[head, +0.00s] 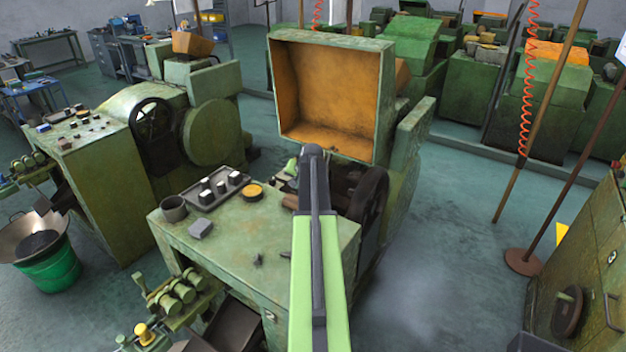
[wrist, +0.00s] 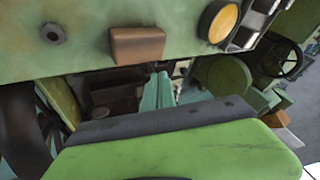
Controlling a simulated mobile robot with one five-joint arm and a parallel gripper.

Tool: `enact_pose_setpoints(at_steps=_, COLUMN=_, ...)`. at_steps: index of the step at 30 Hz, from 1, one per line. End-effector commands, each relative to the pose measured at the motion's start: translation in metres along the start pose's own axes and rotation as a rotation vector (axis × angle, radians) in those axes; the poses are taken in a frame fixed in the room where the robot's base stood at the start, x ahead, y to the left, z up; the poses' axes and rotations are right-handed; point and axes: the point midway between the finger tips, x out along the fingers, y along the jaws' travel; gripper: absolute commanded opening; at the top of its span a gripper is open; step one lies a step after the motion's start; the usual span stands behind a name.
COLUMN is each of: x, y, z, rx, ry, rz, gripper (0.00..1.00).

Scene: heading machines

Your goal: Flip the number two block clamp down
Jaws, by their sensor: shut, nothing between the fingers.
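The green heading machine with its hood (head: 335,95) raised stands in the middle of the head view. I cannot pick out the number two block clamp for sure. The dark die area of the machine (wrist: 115,92) shows beyond the table edge in the wrist view, shadowed and partly covered. My gripper's two pale green fingers (wrist: 158,90) appear side by side, shut and empty, in front of this area. In the head view my arm hides the gripper and much of the machine's opening. I cannot tell whether the fingers touch anything.
A dark flywheel (head: 368,200) stands right of my arm. Open floor (head: 430,255) lies to the right.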

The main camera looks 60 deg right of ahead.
Motion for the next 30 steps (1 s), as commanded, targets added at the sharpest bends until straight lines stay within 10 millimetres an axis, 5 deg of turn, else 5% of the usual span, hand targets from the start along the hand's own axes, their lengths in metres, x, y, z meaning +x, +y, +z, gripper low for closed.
enact_pose_setpoints(at_steps=1, x=-0.003, y=0.032, z=-0.03, rx=0.055, ry=0.038, rz=0.005, gripper=0.0)
enact_pose_setpoints(at_steps=3, x=-0.009, y=0.064, z=-0.055, rx=0.109, ry=0.08, rz=0.009, gripper=0.0)
enact_pose_setpoints(at_steps=7, x=-0.017, y=0.094, z=-0.077, rx=0.16, ry=0.12, rz=0.011, gripper=0.0)
enact_pose_setpoints(at_steps=20, x=-0.015, y=0.099, z=-0.078, rx=0.165, ry=0.124, rz=0.012, gripper=0.0)
enact_pose_setpoints(at_steps=30, x=0.038, y=0.103, z=-0.083, rx=0.164, ry=0.124, rz=0.013, gripper=0.0)
